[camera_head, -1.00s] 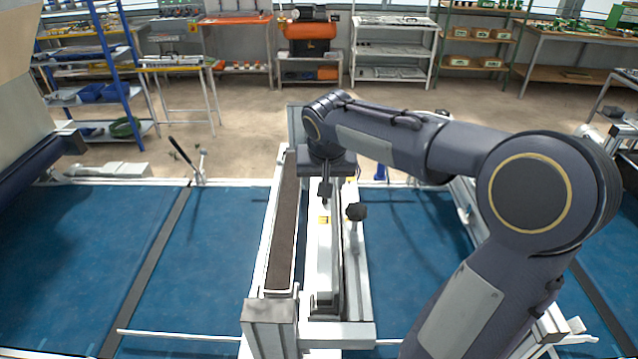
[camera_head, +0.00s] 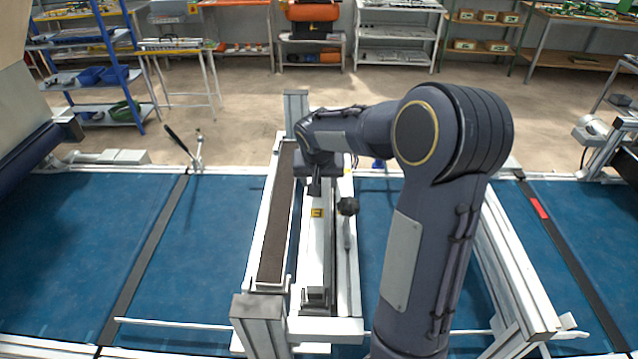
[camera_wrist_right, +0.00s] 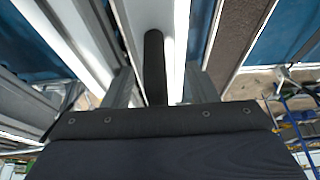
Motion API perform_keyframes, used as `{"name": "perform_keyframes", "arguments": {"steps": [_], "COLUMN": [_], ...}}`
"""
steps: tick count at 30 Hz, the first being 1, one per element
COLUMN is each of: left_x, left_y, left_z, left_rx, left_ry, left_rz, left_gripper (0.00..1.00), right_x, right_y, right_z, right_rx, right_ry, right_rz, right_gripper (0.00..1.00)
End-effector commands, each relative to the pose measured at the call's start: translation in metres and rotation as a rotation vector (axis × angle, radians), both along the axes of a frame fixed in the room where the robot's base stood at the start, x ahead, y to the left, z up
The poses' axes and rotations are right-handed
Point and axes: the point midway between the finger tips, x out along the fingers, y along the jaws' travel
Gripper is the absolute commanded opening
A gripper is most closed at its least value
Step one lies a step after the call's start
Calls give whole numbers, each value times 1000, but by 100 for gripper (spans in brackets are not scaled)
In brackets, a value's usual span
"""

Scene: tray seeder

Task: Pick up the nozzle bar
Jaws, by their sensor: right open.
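A long white bar with a small yellow label (camera_head: 316,240), which I take for the nozzle bar, lies lengthwise in the seeder frame. My right gripper (camera_head: 315,182) points down over the far part of this bar, and my wrist hides the bar's far end. In the right wrist view my right gripper (camera_wrist_right: 158,84) has its two fingers apart. A black upright post or handle (camera_wrist_right: 153,58) shows between them, and I see no finger touching it. My left gripper is not in view.
A brown-filled trough (camera_head: 277,220) runs along the bar's left side. A black knob (camera_head: 348,206) stands close on its right. A white frame post (camera_head: 296,112) rises behind. Blue belt (camera_head: 205,250) lies clear on the left.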

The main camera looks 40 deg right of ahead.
Motion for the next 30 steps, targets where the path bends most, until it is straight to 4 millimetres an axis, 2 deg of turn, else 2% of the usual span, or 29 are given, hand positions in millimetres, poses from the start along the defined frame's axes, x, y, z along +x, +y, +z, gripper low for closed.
{"name": "perform_keyframes", "arguments": {"steps": [3, 14, 23, 30], "left_x": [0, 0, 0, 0], "left_y": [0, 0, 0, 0], "left_z": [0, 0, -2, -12], "left_rx": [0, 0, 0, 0], "left_ry": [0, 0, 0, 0], "left_rz": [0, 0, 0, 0], "left_gripper": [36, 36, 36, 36], "right_x": [0, 0, 1, 1], "right_y": [0, 0, 0, 0], "right_z": [0, 2, 4, 24], "right_rx": [0, -1, -1, -1], "right_ry": [0, -3, -4, -9], "right_rz": [0, 1, 0, 1], "right_gripper": [50, 4, 4, 4]}}
